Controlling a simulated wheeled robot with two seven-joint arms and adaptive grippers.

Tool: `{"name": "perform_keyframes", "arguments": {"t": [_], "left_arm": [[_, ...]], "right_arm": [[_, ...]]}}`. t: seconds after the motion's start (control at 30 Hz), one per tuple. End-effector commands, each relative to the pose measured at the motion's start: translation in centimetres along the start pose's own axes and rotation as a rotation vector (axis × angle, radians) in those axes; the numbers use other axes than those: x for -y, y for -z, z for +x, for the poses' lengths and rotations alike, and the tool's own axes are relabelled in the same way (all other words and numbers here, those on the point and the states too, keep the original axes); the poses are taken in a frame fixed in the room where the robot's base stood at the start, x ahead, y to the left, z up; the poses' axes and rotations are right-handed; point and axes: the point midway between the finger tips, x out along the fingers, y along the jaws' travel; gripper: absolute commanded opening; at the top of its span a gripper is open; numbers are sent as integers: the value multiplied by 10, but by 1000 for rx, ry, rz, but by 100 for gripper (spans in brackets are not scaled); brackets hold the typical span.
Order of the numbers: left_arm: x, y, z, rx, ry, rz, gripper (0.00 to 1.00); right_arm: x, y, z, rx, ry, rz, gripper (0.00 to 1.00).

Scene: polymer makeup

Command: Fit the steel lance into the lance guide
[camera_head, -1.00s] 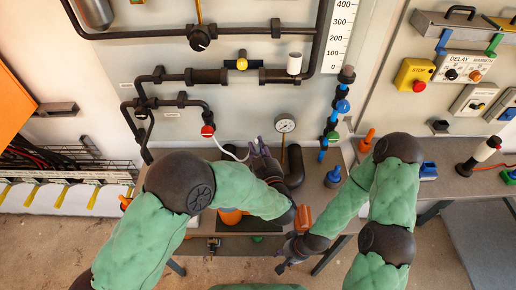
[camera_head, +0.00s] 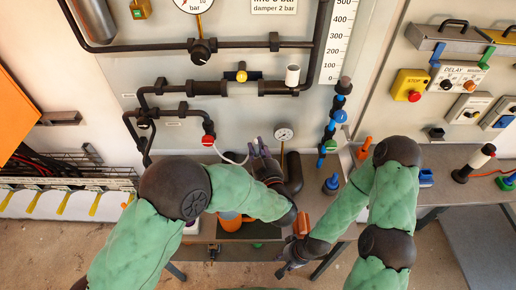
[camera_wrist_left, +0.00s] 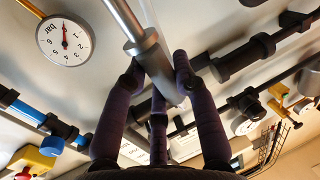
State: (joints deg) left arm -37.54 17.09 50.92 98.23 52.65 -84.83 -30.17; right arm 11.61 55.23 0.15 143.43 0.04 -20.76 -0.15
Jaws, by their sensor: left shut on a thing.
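My left gripper (camera_head: 260,150) is raised in front of the wall panel, just left of the round gauge. In the left wrist view its dark fingers (camera_wrist_left: 160,75) are closed around a thick grey metal cylinder. A thinner bright steel rod (camera_wrist_left: 122,18) runs from this cylinder out of the top of the picture; I take it as the steel lance. I cannot single out the lance guide in either view. My right gripper (camera_head: 288,265) hangs low near the bench's front edge, its fingers too small to read.
The gauge (camera_head: 284,133) is close to my left gripper and also shows in the wrist view (camera_wrist_left: 64,41). Dark pipes (camera_head: 225,88) cross the panel.

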Motion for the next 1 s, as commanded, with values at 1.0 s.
{"name": "perform_keyframes", "arguments": {"t": [1.0], "left_arm": [[0,19,-1,1,-1,1,0]], "right_arm": [[5,0,-14,0,0,0,40]]}}
